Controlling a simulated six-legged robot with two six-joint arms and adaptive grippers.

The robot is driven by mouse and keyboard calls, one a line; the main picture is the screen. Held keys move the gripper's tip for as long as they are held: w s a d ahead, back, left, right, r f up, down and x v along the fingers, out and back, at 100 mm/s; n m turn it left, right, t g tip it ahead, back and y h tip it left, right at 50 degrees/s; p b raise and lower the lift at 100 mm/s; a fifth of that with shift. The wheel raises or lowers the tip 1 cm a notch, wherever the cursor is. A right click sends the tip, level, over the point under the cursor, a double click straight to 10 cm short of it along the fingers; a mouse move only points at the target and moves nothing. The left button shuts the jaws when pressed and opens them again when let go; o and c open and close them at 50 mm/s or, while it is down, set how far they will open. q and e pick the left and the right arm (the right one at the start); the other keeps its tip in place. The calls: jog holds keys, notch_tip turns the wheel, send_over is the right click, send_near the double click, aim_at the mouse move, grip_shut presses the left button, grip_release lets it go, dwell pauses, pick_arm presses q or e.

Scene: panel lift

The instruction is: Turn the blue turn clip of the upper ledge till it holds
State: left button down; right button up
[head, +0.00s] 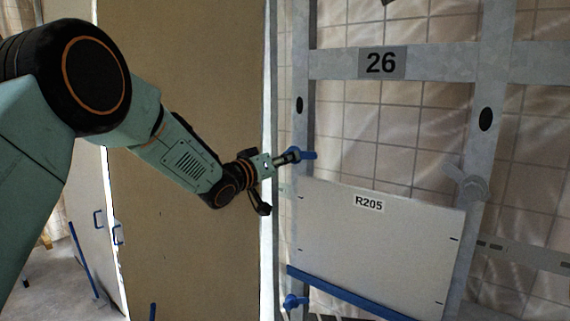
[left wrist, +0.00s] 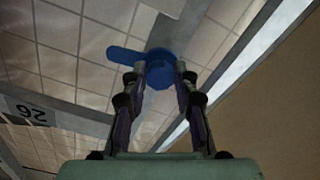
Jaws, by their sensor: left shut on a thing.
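The blue turn clip (head: 308,155) sits on the left upright of the grey metal frame, just above the upper left corner of the pale panel R205 (head: 365,240). Its lever points right, about level, in the head view. My left gripper (head: 294,156) reaches it from the left and is shut on it. In the left wrist view the clip's round hub (left wrist: 160,72) lies between my two fingertips (left wrist: 160,78), and its lever (left wrist: 124,55) sticks out to the left. The fingers partly hide the hub in the head view. My right gripper is not in view.
A blue ledge (head: 345,293) runs under the panel, with another blue clip (head: 294,301) at its left end. A sign "26" (head: 381,63) is on the crossbar. Large brown boards (head: 190,70) stand close behind my left arm.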

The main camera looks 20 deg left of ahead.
pick_arm(q)
jog(key=shift+w+a+f+m+b, duration=0.1)
jog(key=shift+m+b, duration=2.7)
jog(key=shift+m, duration=2)
jog(key=shift+a+f+m+b, duration=0.1)
jog(key=shift+m+b, duration=2.7)
jog(key=shift+m, duration=2)
jog(key=shift+r, duration=0.1)
jog(key=c, duration=1.4)
grip_release()
jog(key=o, duration=0.4)
jog(key=shift+r, duration=0.15)
jog(key=shift+c, duration=0.2)
